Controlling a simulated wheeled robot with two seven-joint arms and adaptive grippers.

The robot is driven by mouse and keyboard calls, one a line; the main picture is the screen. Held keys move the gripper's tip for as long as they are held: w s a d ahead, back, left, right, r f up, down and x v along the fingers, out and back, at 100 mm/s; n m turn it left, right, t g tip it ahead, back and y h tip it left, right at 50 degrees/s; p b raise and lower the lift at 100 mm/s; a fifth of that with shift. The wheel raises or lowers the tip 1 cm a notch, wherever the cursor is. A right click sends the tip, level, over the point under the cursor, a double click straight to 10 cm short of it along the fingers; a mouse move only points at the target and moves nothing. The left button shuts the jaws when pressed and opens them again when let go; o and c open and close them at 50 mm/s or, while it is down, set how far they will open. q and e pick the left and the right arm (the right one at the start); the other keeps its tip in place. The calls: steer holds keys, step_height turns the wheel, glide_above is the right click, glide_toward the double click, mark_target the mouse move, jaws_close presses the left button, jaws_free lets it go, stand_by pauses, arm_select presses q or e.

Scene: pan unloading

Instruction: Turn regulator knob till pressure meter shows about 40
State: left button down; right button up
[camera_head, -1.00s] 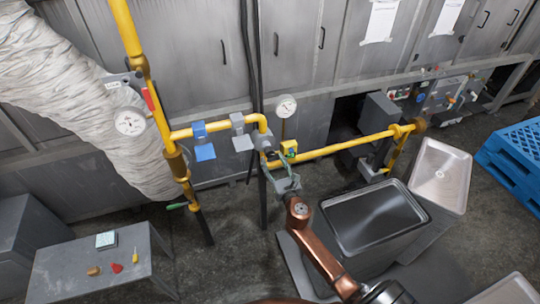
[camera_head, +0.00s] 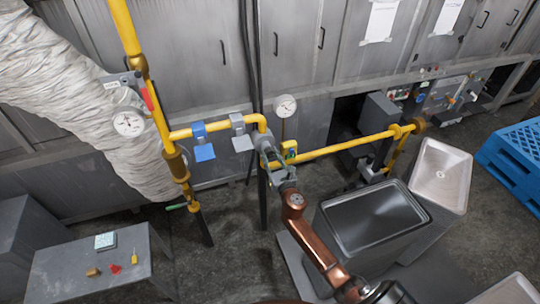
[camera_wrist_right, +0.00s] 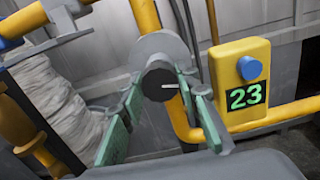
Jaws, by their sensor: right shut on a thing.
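The regulator (camera_head: 264,142) is a grey body on the yellow pipe. Its dark round knob (camera_wrist_right: 160,82) has a white mark pointing right in the wrist view. My right gripper (camera_head: 276,166) is at the knob, its green-padded fingers (camera_wrist_right: 161,90) shut on the knob from both sides. A yellow box (camera_wrist_right: 240,85) with a blue button is just right of the knob and its green display (camera_wrist_right: 246,96) reads 23. A round white dial gauge (camera_head: 285,106) stands above the pipe; its reading is too small to tell. My left gripper is not in view.
A second dial gauge (camera_head: 128,122) is at the left pipe. Yellow pipes (camera_head: 345,147) run beside the gripper. A dark bin (camera_head: 372,215) stands below right, near my right arm. A small grey table (camera_head: 75,270) at lower left holds several small items.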

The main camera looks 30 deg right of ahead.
steer(key=c, duration=0.5)
steer(key=shift+o, duration=0.2)
steer(key=shift+m, duration=0.3)
steer(key=m, duration=0.4)
steer(key=shift+m, duration=0.3)
steer(key=m, duration=1)
steer(key=shift+m, duration=0.4)
steer(key=m+p, duration=0.1)
steer(key=m, duration=0.3)
steer(key=shift+f+m+p, duration=0.1)
steer(key=shift+m+p, duration=0.2)
steer(key=shift+m, duration=0.1)
